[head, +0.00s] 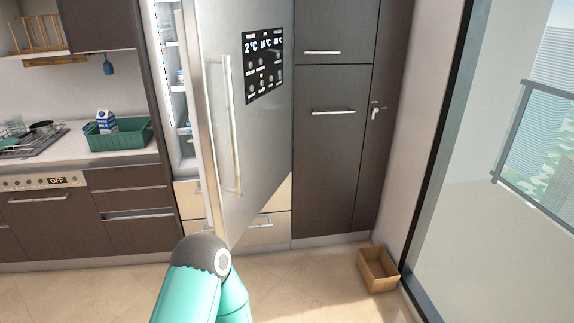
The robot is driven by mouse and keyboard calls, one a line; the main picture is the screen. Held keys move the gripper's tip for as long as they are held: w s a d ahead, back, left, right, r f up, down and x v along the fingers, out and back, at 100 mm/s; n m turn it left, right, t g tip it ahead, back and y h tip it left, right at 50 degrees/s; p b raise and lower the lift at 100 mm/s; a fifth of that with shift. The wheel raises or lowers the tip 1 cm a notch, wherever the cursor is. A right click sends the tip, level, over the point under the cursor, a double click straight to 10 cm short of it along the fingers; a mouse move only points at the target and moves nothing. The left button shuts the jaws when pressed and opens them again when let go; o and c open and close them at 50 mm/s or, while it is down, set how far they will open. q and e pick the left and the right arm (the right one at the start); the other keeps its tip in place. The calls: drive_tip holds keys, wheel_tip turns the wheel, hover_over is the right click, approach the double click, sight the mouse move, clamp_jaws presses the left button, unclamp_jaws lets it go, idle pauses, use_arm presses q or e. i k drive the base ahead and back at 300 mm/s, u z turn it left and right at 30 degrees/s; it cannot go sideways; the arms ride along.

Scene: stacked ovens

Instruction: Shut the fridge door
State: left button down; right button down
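The fridge door (255,140) is a tall silver panel with a black display and a long vertical handle (231,125). It stands ajar, swung out toward me. The opening on its left shows the lit fridge interior (177,95) with white shelves and a few items. A teal link of one of my arms with a grey joint rises from the bottom edge, in front of the door's lower corner. Whether it touches the door cannot be told. Neither of my grippers shows.
A counter (85,161) on the left holds a green crate (130,142) with a milk carton (106,122). Dark tall cabinets (330,160) stand right of the fridge. A small open cardboard box (378,269) lies on the floor near the glass wall. Tiled floor (310,285) before the cabinets is clear.

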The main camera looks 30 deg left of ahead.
sight(242, 138)
drive_tip(key=i, duration=1.4)
drive_tip(key=u, duration=0.75)
